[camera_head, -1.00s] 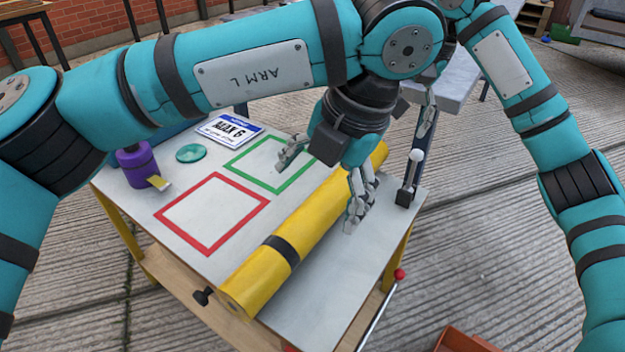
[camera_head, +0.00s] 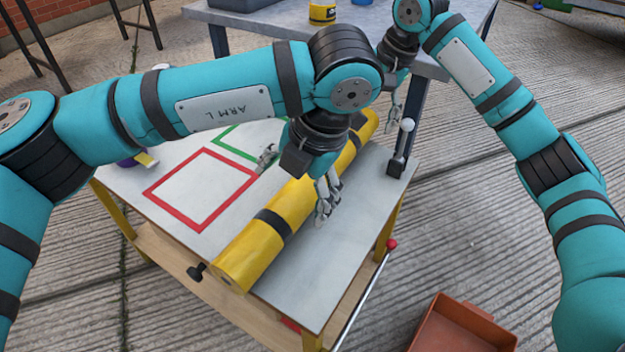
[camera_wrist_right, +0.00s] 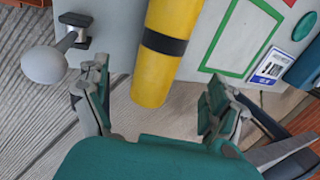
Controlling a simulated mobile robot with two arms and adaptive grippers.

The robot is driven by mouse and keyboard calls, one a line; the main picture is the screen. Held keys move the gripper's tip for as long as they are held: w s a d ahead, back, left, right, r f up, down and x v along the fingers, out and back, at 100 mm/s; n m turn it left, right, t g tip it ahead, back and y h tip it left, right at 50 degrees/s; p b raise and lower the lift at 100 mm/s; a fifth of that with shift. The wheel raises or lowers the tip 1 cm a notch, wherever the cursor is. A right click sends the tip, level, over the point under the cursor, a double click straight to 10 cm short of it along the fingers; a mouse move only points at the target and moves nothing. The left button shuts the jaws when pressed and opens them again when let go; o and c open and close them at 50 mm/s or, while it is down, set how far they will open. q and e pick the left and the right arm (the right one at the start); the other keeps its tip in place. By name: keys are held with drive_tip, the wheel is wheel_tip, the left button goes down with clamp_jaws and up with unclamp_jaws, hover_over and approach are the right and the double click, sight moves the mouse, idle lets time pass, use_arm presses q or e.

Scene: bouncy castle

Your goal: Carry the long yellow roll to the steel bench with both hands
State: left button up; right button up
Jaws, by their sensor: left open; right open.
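The long yellow roll (camera_head: 247,256) with dark bands lies across the work table (camera_head: 345,262). My left gripper (camera_head: 293,190) is open above the roll's middle, with one finger on each side; I cannot tell whether it touches. My right gripper (camera_head: 394,112) is near the roll's far end, partly hidden by its wrist. In the right wrist view the right gripper (camera_wrist_right: 157,108) is open, with the roll's end (camera_wrist_right: 153,82) showing between its fingers, apart from both. The steel bench (camera_head: 268,24) stands behind the work table, partly hidden by my arms.
A white-knobbed post (camera_head: 398,158) stands at the table's right corner, close to my right gripper. Red (camera_head: 165,212) and green (camera_head: 222,142) frames mark the tabletop. A yellow can (camera_head: 322,12) stands on the bench. An orange crate (camera_head: 465,328) sits at lower right.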

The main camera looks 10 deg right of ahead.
sight(283, 214)
use_arm(q)
drive_tip(key=x, duration=0.9)
use_arm(e)
drive_tip(key=x, duration=0.9)
use_arm(q)
drive_tip(key=c, duration=1.8)
use_arm(e)
drive_tip(key=shift+s, duration=0.1)
drive_tip(key=c, duration=1.8)
drive_tip(key=shift+r, duration=0.1)
